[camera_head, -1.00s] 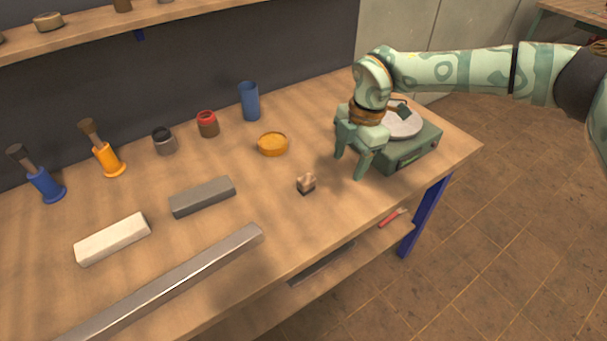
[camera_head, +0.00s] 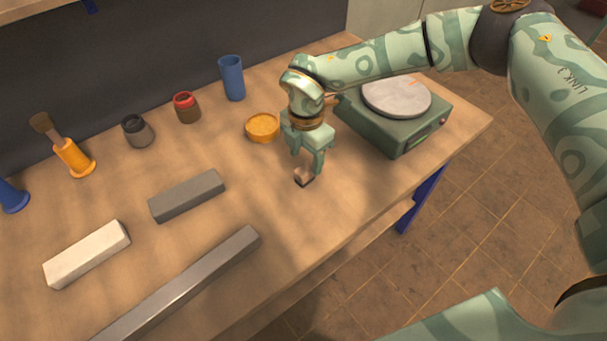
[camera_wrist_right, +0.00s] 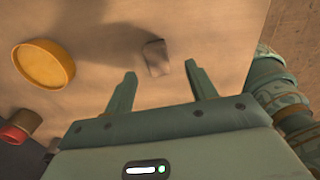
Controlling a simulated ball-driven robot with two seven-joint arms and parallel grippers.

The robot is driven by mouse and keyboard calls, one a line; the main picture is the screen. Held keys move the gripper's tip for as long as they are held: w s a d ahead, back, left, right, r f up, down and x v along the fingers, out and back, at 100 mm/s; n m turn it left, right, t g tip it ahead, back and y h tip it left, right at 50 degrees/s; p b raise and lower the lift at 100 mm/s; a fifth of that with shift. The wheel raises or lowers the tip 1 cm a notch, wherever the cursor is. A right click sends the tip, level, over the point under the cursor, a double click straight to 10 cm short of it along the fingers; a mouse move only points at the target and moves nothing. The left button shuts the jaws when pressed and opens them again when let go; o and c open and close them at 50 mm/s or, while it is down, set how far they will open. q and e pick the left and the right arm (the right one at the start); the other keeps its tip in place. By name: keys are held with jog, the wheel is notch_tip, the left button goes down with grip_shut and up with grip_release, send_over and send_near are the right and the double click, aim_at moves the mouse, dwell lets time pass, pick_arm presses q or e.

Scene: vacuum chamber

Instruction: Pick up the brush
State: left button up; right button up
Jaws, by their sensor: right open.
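A small block (camera_head: 304,179) with a tan top and a dark lower part lies on the workbench; I cannot tell for sure whether it is the brush. An orange holder-like piece with a dark brown tip (camera_head: 69,150) stands upright at the left and also looks brush-like. My right gripper (camera_head: 306,164) is open and points down just above the small block, its fingers partly hiding it. In the right wrist view the block (camera_wrist_right: 156,57) lies between and slightly beyond the open fingertips (camera_wrist_right: 161,70). My left gripper is not in view.
Near the right gripper are an orange round dish (camera_head: 263,127) and a green scale-like device (camera_head: 400,125) with a round plate. A blue cup (camera_head: 232,78), jars (camera_head: 187,107), grey (camera_head: 187,195) and white (camera_head: 87,254) bars and a long metal bar (camera_head: 185,285) stand or lie around.

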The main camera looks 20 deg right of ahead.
aim_at(305, 169)
jog(key=shift+f, duration=0.5)
jog(key=f+b, duration=0.1)
jog(key=f, duration=0.1)
jog(key=f+b, duration=0.1)
jog(key=f, duration=0.2)
jog(key=shift+w+a, duration=0.1)
jog(key=shift+w, duration=0.1)
jog(key=shift+r, duration=0.1)
jog(key=shift+c, duration=1.2)
jog(key=c, duration=0.8)
